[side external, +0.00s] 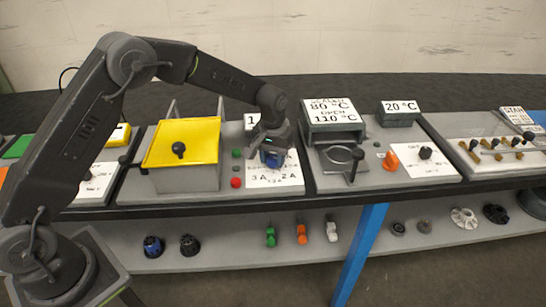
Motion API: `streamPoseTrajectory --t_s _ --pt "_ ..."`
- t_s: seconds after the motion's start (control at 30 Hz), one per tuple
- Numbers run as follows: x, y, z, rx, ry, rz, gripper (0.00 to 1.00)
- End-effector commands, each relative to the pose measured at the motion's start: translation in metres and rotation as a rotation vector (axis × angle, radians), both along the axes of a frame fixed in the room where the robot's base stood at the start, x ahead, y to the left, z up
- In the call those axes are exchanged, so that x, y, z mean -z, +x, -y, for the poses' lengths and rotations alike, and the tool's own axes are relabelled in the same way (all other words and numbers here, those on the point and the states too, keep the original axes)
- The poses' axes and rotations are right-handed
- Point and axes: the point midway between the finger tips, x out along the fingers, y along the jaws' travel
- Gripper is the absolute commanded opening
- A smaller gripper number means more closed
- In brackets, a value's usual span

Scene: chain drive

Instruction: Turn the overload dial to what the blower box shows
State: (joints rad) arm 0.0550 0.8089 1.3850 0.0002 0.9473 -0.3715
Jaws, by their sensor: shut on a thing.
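My gripper (271,157) is in the middle of the side external view, pointing down over a white dial panel (287,178). The panel carries printed marks; "3 A" and "2 A" can be read along its lower edge. My gripper is shut on the overload dial, which is mostly hidden by the fingers; its pointer direction cannot be read. A white sign (251,121) behind my gripper shows a "1", and the rest is covered. A box with a yellow lid (184,140) and a black knob stands left of the panel. No blower label is readable.
Green and red buttons (236,183) sit just left of the panel. Spare parts lie on the lower shelf (209,257).

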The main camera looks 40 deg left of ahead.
Motion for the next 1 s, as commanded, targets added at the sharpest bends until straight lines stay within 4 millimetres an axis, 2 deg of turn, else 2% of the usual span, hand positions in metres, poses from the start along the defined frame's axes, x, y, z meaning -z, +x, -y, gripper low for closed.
streamPoseTrajectory --t_s 1.0 --pt "0.0002 -0.001 -0.0003 -0.964 0.001 -0.002 0.13"
